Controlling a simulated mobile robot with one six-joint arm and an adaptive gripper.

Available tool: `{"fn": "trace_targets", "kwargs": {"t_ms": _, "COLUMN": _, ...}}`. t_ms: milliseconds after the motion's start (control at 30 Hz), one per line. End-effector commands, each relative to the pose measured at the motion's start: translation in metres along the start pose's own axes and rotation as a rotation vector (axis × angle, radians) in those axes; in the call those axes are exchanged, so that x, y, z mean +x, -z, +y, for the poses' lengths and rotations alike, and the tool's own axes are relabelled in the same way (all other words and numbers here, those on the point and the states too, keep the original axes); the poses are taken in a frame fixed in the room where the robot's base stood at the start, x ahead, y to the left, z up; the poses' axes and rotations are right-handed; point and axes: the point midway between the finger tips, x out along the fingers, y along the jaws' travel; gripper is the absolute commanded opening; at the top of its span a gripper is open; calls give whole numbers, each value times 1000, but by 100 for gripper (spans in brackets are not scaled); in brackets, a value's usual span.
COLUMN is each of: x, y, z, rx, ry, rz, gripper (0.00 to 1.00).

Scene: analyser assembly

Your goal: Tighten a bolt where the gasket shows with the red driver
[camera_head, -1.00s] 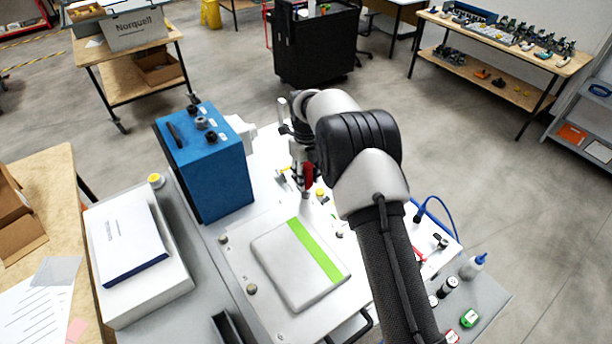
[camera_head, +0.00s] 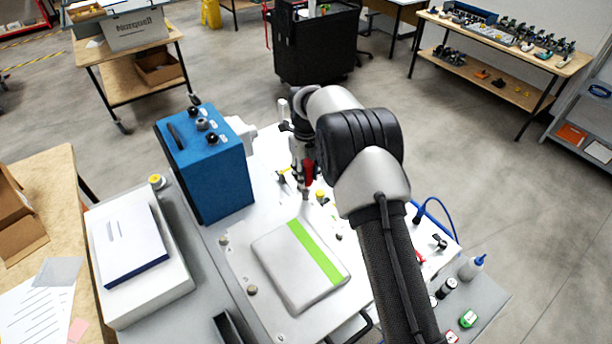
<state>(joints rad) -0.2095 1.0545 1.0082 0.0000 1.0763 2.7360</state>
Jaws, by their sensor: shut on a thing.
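My gripper (camera_head: 301,152) is mostly hidden behind my own arm and points down near the back of the white work surface. It is shut on the red driver (camera_head: 308,172), of which a strip of red handle shows. The driver is upright, its thin shaft reaching down near the far edge of the grey cover. The grey cover (camera_head: 282,268) with a bright green strip (camera_head: 316,252) lies on a white plate. The green strip may be the gasket; I cannot tell. Bolt-like knobs sit on the plate (camera_head: 224,241). Whether the driver tip touches a bolt cannot be seen.
A tall blue box (camera_head: 205,165) stands close left of the gripper. A white box with a book (camera_head: 125,245) is further left. A small bottle (camera_head: 472,266) and red and green items (camera_head: 468,318) are at the right. A blue cable (camera_head: 440,207) curves behind my arm.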

Motion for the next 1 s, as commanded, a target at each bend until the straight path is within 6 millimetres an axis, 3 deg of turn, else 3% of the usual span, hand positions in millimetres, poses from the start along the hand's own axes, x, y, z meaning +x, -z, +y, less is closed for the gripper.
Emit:
{"fn": "trace_targets", "kwargs": {"t_ms": 800, "x": -41, "y": 0, "z": 0, "rx": 0, "ry": -1, "rz": 2, "gripper": 0}}
{"fn": "trace_targets", "kwargs": {"t_ms": 1000, "x": -43, "y": 1, "z": 0, "rx": 0, "ry": -1, "rz": 2, "gripper": 0}}
